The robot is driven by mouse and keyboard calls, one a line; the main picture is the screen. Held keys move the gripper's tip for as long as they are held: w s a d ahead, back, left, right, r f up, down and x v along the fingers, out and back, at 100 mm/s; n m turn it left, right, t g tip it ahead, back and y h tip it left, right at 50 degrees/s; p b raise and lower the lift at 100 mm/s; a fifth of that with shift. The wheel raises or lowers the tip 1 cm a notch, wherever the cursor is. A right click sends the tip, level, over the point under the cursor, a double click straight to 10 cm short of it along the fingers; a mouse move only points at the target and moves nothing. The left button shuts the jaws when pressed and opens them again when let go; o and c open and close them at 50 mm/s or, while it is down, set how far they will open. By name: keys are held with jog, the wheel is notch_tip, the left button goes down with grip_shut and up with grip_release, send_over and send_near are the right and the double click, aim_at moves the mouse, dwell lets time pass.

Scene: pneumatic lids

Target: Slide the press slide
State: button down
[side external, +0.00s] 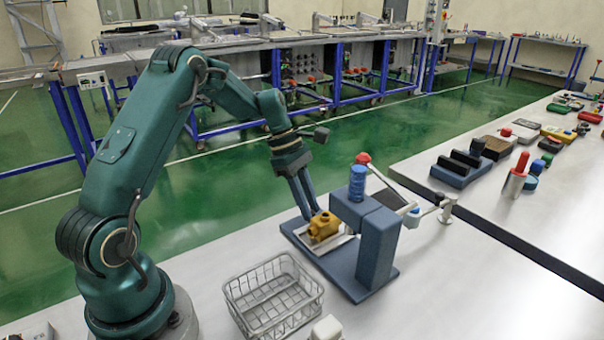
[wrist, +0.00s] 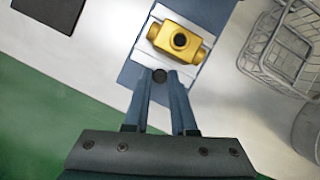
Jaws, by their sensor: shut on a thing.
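The press (side external: 378,245) is a blue frame on a blue base plate, with a blue cylinder (side external: 357,183) on top. The press slide (side external: 342,246) is a pale plate at the front of the press; it also shows in the wrist view (wrist: 148,78). A yellow pipe-like part (side external: 323,226) sits on the slide, also seen in the wrist view (wrist: 180,40). My gripper (side external: 311,214) reaches down to the slide's near end. In the wrist view my gripper (wrist: 160,82) is shut on a dark round knob (wrist: 160,75) there. The knob is hidden in the side view.
A wire basket (side external: 273,297) stands in front of the press. The bench right of the press is clear.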

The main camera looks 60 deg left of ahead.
aim_at(330, 237)
jog(key=d, duration=0.8)
jog(key=c, duration=0.8)
grip_release()
jog(key=shift+o, duration=0.2)
jog(key=shift+a+r, duration=0.1)
jog(key=shift+a+r, duration=0.15)
jog(key=shift+r, duration=0.15)
jog(key=shift+v, duration=2.15)
jog(key=shift+s, duration=0.1)
